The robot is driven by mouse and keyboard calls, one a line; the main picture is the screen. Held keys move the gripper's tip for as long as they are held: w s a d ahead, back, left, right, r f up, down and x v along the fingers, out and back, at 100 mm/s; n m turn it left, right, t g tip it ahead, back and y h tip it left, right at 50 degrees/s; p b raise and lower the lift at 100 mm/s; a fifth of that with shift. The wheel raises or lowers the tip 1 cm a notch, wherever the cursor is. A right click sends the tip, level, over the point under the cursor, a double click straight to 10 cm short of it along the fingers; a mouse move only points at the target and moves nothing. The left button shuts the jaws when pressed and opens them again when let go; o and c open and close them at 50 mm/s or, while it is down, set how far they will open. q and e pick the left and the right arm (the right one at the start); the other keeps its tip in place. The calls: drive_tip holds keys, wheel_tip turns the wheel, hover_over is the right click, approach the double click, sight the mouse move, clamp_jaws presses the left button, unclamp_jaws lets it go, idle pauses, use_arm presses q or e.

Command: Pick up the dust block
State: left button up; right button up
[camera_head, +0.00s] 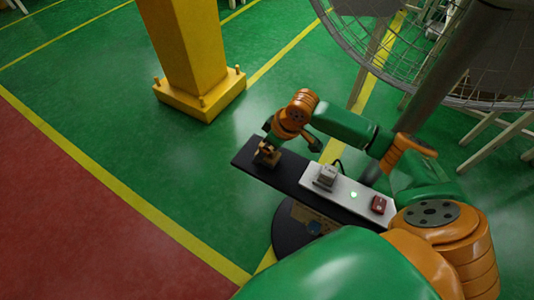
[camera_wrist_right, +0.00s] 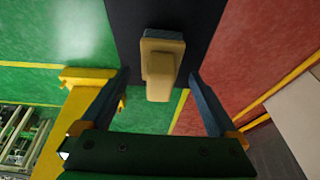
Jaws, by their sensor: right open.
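The dust block appears to be the tan block with a grey layer along one end (camera_wrist_right: 163,70), on the dark board. In the head view it shows as a small tan-brown shape (camera_head: 266,159) at the board's left end, partly hidden by my right gripper. My right gripper (camera_wrist_right: 158,85) is open, with one dark finger on each side of the block and a visible gap on both sides. In the head view the right gripper (camera_head: 269,148) is over that end of the board. My left gripper is not in view.
The dark board (camera_head: 300,168) carries a white panel (camera_head: 342,196) with a grey-white block (camera_head: 326,177), a green light (camera_head: 354,194) and a red part (camera_head: 378,205). A yellow column (camera_head: 190,50) stands behind. A large wire-caged fan (camera_head: 440,60) is at upper right.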

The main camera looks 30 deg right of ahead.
drive_tip(key=shift+x, duration=1.1)
drive_tip(key=shift+r, duration=0.1)
clamp_jaws()
drive_tip(key=shift+r, duration=0.35)
wheel_tip(320, 180, up, 3)
drive_tip(key=shift+p, duration=0.65)
drive_tip(key=s+a+r+p, duration=0.5)
drive_tip(key=s+r+p, duration=0.2)
drive_tip(key=s, duration=0.6)
wheel_tip(320, 180, up, 2)
drive_tip(key=shift+r, duration=0.15)
